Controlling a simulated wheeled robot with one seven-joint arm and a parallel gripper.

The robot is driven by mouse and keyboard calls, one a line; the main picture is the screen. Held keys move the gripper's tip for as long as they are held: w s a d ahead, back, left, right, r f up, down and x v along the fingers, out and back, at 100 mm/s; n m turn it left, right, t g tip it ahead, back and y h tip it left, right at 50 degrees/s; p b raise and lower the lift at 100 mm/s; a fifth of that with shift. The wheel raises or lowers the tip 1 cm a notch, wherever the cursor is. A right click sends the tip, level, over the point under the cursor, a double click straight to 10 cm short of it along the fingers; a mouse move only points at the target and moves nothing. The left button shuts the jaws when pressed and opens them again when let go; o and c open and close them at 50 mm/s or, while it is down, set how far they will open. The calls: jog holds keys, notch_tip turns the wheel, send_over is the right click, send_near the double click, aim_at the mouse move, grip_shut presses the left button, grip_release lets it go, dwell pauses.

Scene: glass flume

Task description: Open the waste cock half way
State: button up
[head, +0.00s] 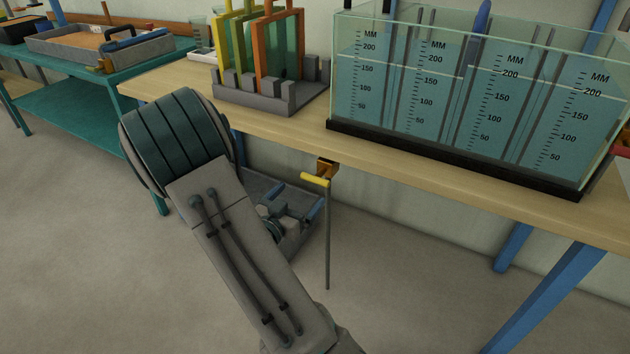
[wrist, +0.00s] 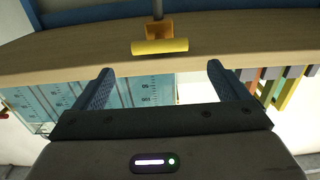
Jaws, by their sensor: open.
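The waste cock has a yellow bar handle (head: 315,181) on a brass-coloured body (head: 327,168), just under the front edge of the flume bench. A thin grey pipe (head: 328,240) hangs straight down from it. In the wrist view the yellow handle (wrist: 160,46) lies crosswise, centred ahead of my fingertips, with the brass body (wrist: 157,28) behind it. My gripper (wrist: 160,69) is open and empty, its two blue fingers apart. The handle is beyond the fingertips, not between them. In the head view my forearm covers part of the area left of the cock.
The glass flume (head: 470,105) with water and millimetre scales stands on the wooden bench (head: 420,165). A grey rack (head: 268,95) holds coloured gates left of it. A blue bench leg (head: 545,300) stands at right. A teal table (head: 75,115) is far left.

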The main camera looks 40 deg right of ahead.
aim_at(313, 180)
jog(key=b+x, duration=0.1)
jog(key=x, duration=0.8)
jog(key=c, duration=1)
